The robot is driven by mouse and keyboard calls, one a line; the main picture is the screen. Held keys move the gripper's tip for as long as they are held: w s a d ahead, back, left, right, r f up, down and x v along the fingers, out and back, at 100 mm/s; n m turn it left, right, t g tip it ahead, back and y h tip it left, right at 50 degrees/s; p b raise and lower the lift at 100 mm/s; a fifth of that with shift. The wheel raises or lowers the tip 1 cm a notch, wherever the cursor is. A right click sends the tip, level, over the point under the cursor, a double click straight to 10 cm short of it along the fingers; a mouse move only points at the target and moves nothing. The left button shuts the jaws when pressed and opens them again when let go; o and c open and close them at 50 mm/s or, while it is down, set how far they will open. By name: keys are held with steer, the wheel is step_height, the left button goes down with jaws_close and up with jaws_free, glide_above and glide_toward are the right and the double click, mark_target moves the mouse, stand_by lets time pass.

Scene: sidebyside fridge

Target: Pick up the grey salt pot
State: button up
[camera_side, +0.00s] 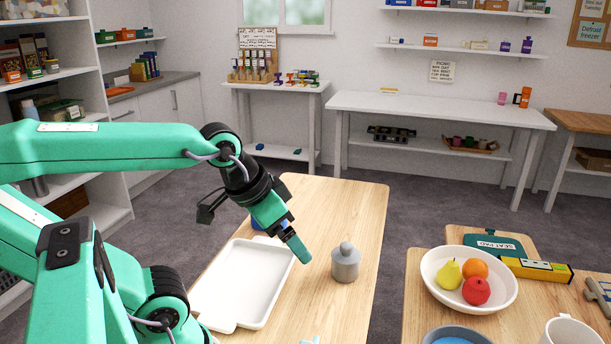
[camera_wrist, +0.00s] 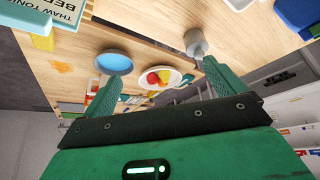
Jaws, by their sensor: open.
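The grey salt pot (camera_side: 345,265) stands upright on the wooden table, right of the white tray. It has a round body and a small knob on top. My gripper (camera_side: 298,250) is just left of the pot in the side view, tilted downward, apart from it and holding nothing visible. In the wrist view the two green fingers (camera_wrist: 163,72) are spread apart. The pot (camera_wrist: 195,43) shows there beyond the fingers, nearer the right one, not between them as far as I can see.
The white tray (camera_side: 240,290) lies left of the pot. Across a gap, another table holds a white fruit bowl (camera_side: 452,293), a blue bowl (camera_side: 455,338), a white mug (camera_side: 570,331) and a yellow box (camera_side: 537,270). The table behind the pot is clear.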

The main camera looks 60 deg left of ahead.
steer(key=shift+w, duration=0.15)
steer(key=g, duration=0.4)
glide_toward(347, 244)
steer(key=s+d, duration=0.3)
steer(key=shift+g, duration=0.7)
steer(key=w+a+f, duration=0.1)
steer(key=w+f, duration=0.1)
steer(key=f, duration=0.1)
steer(key=w+a+f, duration=0.1)
steer(key=w+f, duration=0.1)
steer(key=shift+w+a+f, duration=0.1)
steer(key=shift+a, duration=0.25)
steer(key=shift+w+a+f, duration=0.2)
steer(key=shift+f, duration=1.5)
steer(key=shift+f, duration=0.1)
